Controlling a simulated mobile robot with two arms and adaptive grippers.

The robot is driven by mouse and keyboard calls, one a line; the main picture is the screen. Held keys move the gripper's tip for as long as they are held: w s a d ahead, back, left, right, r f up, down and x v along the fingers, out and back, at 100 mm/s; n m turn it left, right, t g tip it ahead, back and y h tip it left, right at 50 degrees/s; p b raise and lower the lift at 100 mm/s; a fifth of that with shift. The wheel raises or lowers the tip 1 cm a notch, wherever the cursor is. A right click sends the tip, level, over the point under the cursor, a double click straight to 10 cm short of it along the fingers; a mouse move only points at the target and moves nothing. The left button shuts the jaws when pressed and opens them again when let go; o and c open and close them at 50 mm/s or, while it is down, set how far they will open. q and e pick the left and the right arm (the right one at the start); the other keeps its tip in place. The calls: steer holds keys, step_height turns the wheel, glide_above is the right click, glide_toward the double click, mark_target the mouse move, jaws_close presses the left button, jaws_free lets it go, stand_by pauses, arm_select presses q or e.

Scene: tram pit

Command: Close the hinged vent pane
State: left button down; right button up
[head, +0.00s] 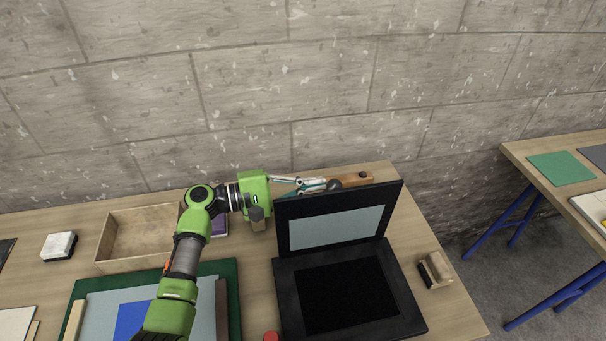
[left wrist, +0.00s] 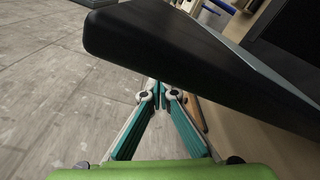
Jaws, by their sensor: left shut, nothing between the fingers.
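The vent pane (head: 338,228) is a pale glass panel in a black frame. It stands raised, tilted a little back, along the far edge of its flat black frame (head: 410,312) on the table. My left gripper (head: 327,185) reaches in from the left and is shut and empty, just behind the pane's top edge. In the left wrist view the pane's thick black edge (left wrist: 190,55) crosses the upper part, and the closed fingertips (left wrist: 161,92) are close to it, partly hidden by it. I cannot tell whether they touch. My right gripper is not in view.
A wooden-handled tool (head: 354,180) lies behind the pane near the wall. A brush-like block (head: 436,269) lies right of the frame. A wooden tray (head: 103,243), a green mat (head: 233,290) and a red round object (head: 271,337) are on the left.

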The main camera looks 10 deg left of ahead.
arm_select(q)
steer(key=shift+s+d+r, duration=0.15)
steer(key=shift+s+d, duration=0.05)
steer(key=shift+s, duration=0.05)
steer(key=shift+s, duration=0.15)
steer(key=s+d+f+m+b, duration=0.1)
steer(key=s+d+m+b, duration=0.1)
steer(key=s+m+b, duration=0.3)
steer(key=s+d+f+m+b, duration=0.1)
steer(key=s+d+m+b, duration=0.2)
steer(key=s+m+b, duration=0.2)
steer(key=shift+s+d+f+h+b, duration=0.15)
steer(key=shift+s+f+h+b, duration=0.2)
steer(key=shift+s+b, duration=2)
steer(key=shift+s+p, duration=0.7)
steer(key=shift+p, duration=0.05)
